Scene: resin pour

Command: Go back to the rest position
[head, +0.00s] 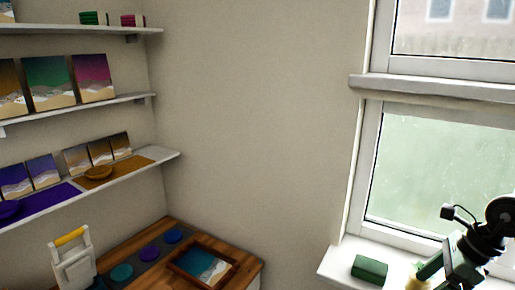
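A black jointed mechanism (472,252) with a small box on a stalk is at the lower right edge, in front of the windowsill. It looks like my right arm and gripper, pointing down and left. Its fingertips are not clear, and I cannot tell whether they are open or shut. A small pale yellow and green thing (425,273) is beside its lower end; I cannot tell whether it is held or stands on the sill. My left gripper is not in view.
A green block (369,269) lies on the windowsill (338,262). A wooden cabinet top (185,233) at lower left bears a framed picture (203,265), several coloured discs and a white thing with a yellow bar (73,262). Shelves (150,162) with pictures line the left wall. The middle wall is bare.

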